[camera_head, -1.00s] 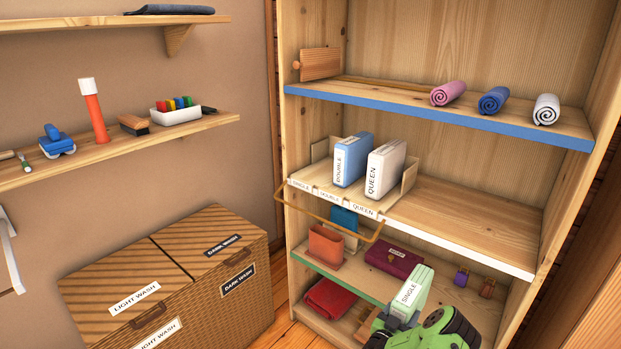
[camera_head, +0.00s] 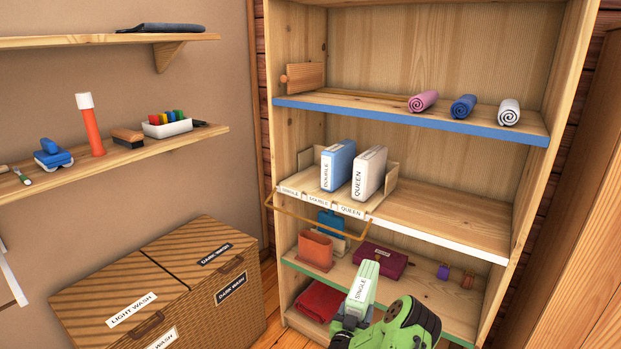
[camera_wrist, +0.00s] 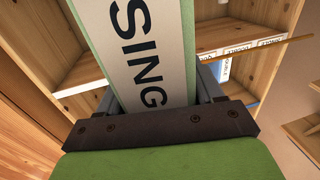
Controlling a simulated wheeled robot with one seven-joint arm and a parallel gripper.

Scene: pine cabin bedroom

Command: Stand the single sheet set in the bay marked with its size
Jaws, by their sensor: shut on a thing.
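The single sheet set (camera_head: 362,287) is a pale green upright pack with a white SINGLE label. My gripper (camera_head: 352,318) is shut on its lower end and holds it in front of the lower shelves, below the bays. In the wrist view the pack (camera_wrist: 135,50) rises from between the jaws (camera_wrist: 155,105). The bay rack (camera_head: 378,199) stands on the white-edged middle shelf, with bays marked SINGLE, DOUBLE and QUEEN from left to right. A blue DOUBLE set (camera_head: 338,166) and a white QUEEN set (camera_head: 369,173) stand in it. The SINGLE bay (camera_head: 305,182) at the left looks empty.
A brass rail (camera_head: 320,229) juts out in front of the bays. The green-edged shelf below holds an orange bin (camera_head: 315,250) and a maroon box (camera_head: 381,260). Rolled towels (camera_head: 463,106) lie on the blue-edged shelf above. A wicker hamper (camera_head: 160,285) stands at left. The middle shelf's right half (camera_head: 455,213) is clear.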

